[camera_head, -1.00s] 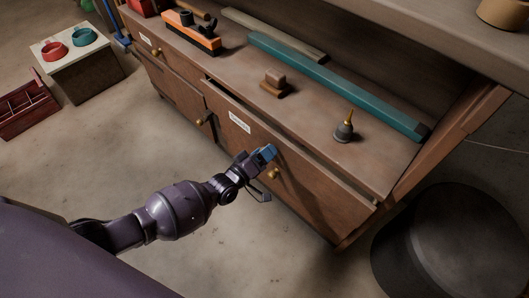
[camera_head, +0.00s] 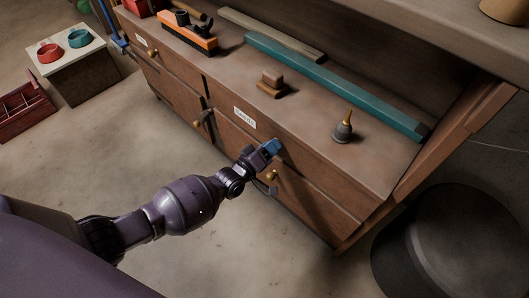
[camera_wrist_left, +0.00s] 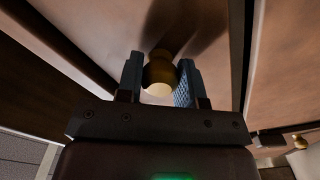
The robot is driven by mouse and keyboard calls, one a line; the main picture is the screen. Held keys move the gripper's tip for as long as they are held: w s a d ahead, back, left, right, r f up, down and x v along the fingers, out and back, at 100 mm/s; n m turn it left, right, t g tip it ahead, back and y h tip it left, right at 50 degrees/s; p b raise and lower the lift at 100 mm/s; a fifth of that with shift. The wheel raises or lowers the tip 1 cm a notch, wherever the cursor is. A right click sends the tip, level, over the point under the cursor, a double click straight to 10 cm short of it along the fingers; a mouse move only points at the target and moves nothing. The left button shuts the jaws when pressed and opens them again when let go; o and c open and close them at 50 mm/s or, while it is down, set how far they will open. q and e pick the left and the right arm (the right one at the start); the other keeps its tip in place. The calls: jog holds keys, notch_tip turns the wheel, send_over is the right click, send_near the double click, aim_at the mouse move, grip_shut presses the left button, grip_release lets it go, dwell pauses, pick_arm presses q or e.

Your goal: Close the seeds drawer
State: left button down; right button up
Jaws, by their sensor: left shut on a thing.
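The drawer (camera_head: 310,185) with a white label (camera_head: 244,118) sits in the front of the wooden workbench. The label's text is too small to read surely. The drawer front looks about flush with the bench, with a thin dark line along its top edge. My left gripper (camera_head: 270,149) is at the drawer front, its blue fingers closed around a knob. In the left wrist view, the fingers (camera_wrist_left: 160,84) stand on either side of the round brass knob (camera_wrist_left: 160,72). My right gripper is not in view.
A teal bar (camera_head: 335,85), a wooden block (camera_head: 271,84), a small oiler (camera_head: 343,130) and an orange plane (camera_head: 188,35) lie on the bench top. A black bin (camera_head: 440,245) stands at right. The floor in front is clear.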

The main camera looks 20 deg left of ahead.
pick_arm(q)
jog(key=c, duration=0.8)
grip_release()
jog(key=shift+o, duration=0.2)
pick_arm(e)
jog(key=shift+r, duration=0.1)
pick_arm(q)
jog(key=p+v, duration=0.2)
jog(key=v, duration=0.8)
jog(key=shift+s, duration=0.4)
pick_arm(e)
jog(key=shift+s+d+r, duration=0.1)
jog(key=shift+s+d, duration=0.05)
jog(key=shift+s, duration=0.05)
pick_arm(q)
jog(key=shift+w+a+r, duration=0.1)
jog(key=shift+a+r, duration=0.05)
